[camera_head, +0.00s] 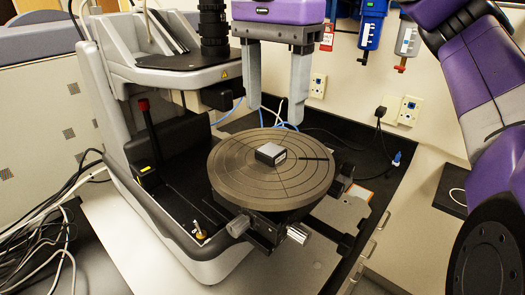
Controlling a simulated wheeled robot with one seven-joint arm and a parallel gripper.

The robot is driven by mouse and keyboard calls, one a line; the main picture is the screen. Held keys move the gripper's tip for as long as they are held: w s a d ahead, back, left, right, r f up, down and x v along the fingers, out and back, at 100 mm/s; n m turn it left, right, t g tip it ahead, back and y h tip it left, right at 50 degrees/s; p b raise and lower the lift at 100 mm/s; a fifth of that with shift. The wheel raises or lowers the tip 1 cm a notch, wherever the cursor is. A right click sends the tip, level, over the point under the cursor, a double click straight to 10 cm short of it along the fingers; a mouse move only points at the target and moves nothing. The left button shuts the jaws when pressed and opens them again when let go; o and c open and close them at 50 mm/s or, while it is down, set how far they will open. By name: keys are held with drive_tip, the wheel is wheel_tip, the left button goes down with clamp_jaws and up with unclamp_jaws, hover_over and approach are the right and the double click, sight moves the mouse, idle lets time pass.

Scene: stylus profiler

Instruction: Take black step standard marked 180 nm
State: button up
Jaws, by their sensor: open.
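A small black block with a pale edge, which looks like the step standard (270,153), lies near the middle of the round grey stage (232,182). Any marking on it is too small to read. My gripper (275,115) hangs from the top of the view with its two grey fingers pointing down and spread wide apart. Nothing is between the fingers. In the picture the fingertips are above the block and apart from it; how far they are in depth I cannot tell.
The profiler's white frame with its black lens column (213,28) stands left of the stage. A red-tipped lever (144,105) rises at the left. Knobs (238,226) project at the stage's front. Cables (45,240) lie at far left. Filter units (371,25) hang on the back wall.

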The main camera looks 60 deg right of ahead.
sight(271, 150)
drive_tip(key=f+b, duration=0.4)
drive_tip(key=f, duration=0.3)
drive_tip(key=shift+a+f, duration=0.1)
drive_tip(key=shift+a, duration=0.1)
clamp_jaws()
